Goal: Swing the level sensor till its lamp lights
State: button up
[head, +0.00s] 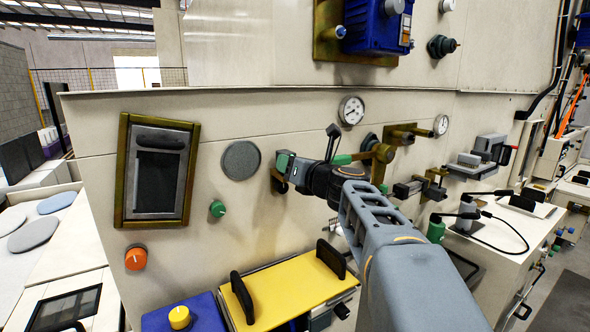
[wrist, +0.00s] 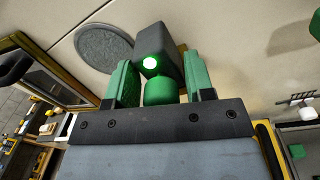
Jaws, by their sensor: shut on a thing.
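The level sensor (wrist: 172,45) is a dark grey block with a green round part (wrist: 160,92) below it, seen between my green fingers in the wrist view. My gripper (wrist: 160,85) has a finger on each side of the green part and is shut on the sensor. In the head view my gripper (head: 290,170) is at the cream wall, beside a brass bracket (head: 278,184). There my wrist and fingers hide most of the sensor, and its lamp cannot be made out.
A round grey disc (head: 241,160) and a brass-framed dark window (head: 157,170) are on the wall to the left. A brass fitting (head: 383,153) and gauge (head: 351,110) are just right of my gripper. A yellow tray with black handles (head: 290,290) juts out below.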

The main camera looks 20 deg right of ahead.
jog(key=m+h, duration=0.1)
jog(key=h, duration=0.1)
jog(key=a+m+h+b, duration=0.1)
jog(key=m+h, duration=0.1)
jog(key=m+h+b, duration=0.1)
jog(key=h, duration=0.2)
jog(key=shift+a+f+m, duration=0.1)
jog(key=shift+a+m, duration=0.2)
jog(key=shift+m, duration=0.1)
jog(key=shift+m+h+b, duration=0.3)
jog(key=shift+h+b, duration=0.05)
jog(key=shift+h, duration=0.25)
jog(key=o, duration=0.6)
